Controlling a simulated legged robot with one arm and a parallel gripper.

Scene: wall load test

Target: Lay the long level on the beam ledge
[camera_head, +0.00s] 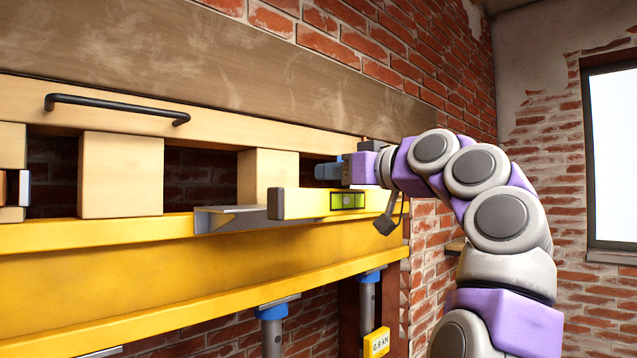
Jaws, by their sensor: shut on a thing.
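The long level (308,204) is a yellow bar with a dark grey end cap and a green vial window. It is held roughly level in front of the wall, at about the height of the top of the yellow beam (110,275). A grey metal angle ledge (238,219) sits along the beam's upper edge, just behind and left of the level's near end. I cannot tell whether the level touches it. My gripper (350,172) is at the level's right part, shut on it. The fingers are partly hidden behind the level.
A wooden frame with a black handle (115,103) and pale blocks (120,175) runs above the beam. Blue-topped props (272,318) stand under the beam. A yellow tag (377,343) reads 0.9 kN. A brick wall (420,60) lies behind, with a window (612,155) at the right.

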